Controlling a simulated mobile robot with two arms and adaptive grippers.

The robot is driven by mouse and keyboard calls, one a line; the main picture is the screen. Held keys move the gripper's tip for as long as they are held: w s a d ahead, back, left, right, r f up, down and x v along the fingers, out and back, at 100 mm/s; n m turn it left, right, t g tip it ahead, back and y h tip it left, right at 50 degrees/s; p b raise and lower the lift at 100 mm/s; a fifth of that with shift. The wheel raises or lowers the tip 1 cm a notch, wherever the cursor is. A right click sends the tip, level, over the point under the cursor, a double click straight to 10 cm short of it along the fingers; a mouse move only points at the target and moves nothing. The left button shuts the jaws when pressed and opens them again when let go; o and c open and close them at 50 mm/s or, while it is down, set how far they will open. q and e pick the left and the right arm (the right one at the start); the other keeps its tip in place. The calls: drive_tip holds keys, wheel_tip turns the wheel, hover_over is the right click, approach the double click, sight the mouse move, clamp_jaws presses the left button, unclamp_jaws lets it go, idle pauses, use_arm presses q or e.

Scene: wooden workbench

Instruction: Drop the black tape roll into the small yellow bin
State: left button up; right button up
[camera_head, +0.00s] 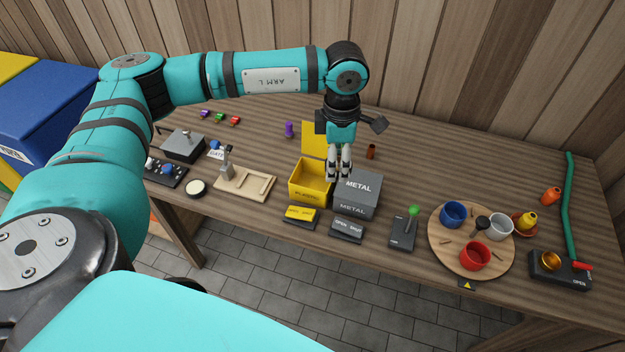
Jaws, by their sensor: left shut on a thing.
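The small yellow bin (311,191), with a PLASTIC label on its front, stands mid-bench with its yellow lid (314,139) raised at the back. My left gripper (339,177) points down by the bin's right edge, where it meets the grey METAL box. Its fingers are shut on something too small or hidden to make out. I cannot clearly identify a black tape roll. A round dark-rimmed item with a cream top (196,188) lies at the left of the bench; I cannot tell if it is the roll. My right gripper is not in view.
The grey METAL box (358,193) stands right of the bin. Lid pedals (300,216) and (347,229) sit in front. A round wooden tray (445,240) with cups is at the right, past a green-knobbed lever (404,232). A wooden board (245,183) lies left.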

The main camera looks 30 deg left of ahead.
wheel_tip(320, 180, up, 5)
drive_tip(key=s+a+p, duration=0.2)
drive_tip(key=p, duration=0.2)
use_arm(q)
drive_tip(key=a+f+n+b, duration=0.1)
drive_tip(key=a+f+n, duration=0.2)
drive_tip(key=n, duration=0.5)
drive_tip(key=w+a+f+n+b, duration=0.1)
drive_tip(key=a+f+n, duration=0.2)
drive_tip(key=n, duration=0.5)
drive_tip(key=w+a+f+n+b, duration=0.1)
drive_tip(key=a+f+n+b, duration=0.1)
drive_tip(key=f+n, duration=0.3)
drive_tip(key=shift+w+a+n, duration=0.15)
drive_tip(key=shift+a+n, duration=0.1)
drive_tip(key=shift+n, duration=0.5)
drive_tip(key=shift+w+a+n, duration=0.1)
drive_tip(key=shift+a+n, duration=0.15)
drive_tip(key=shift+n, duration=0.5)
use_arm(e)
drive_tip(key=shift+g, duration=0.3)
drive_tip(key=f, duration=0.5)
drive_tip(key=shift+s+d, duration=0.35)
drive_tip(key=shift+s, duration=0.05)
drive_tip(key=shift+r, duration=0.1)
use_arm(q)
drive_tip(key=o, duration=1.2)
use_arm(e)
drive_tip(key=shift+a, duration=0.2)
